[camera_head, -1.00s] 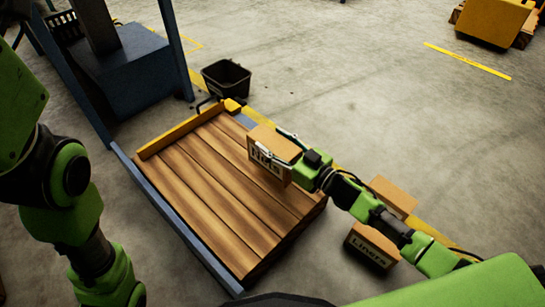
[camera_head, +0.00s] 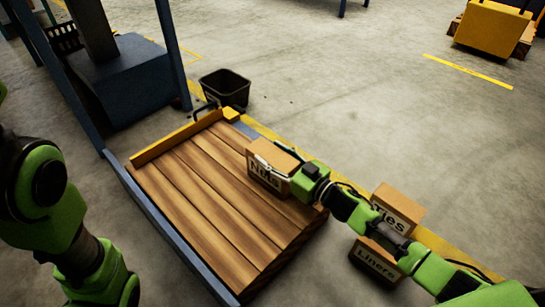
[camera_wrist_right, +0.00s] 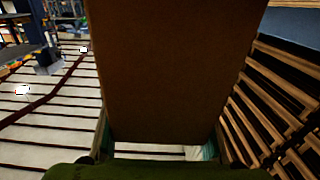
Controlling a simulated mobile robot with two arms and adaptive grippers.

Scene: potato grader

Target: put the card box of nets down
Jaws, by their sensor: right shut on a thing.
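The card box of nets (camera_head: 266,181) is a brown carton marked "Nets". It is at the right edge of a wooden slatted platform (camera_head: 205,205) in the head view. My right gripper (camera_head: 270,160) is shut on it, with grey fingers along its sides. The carton also fills the middle of the right wrist view (camera_wrist_right: 165,70). Whether its underside touches the boards cannot be told. My left arm shows at the left, but its gripper is out of view.
A carton marked "Ties" (camera_head: 399,207) and one marked "Liners" (camera_head: 376,262) are at the right, partly behind my right arm. A black bin (camera_head: 225,89) stands beyond the platform. A yellow rail (camera_head: 180,141) edges the platform's far side. The platform's left and middle boards are clear.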

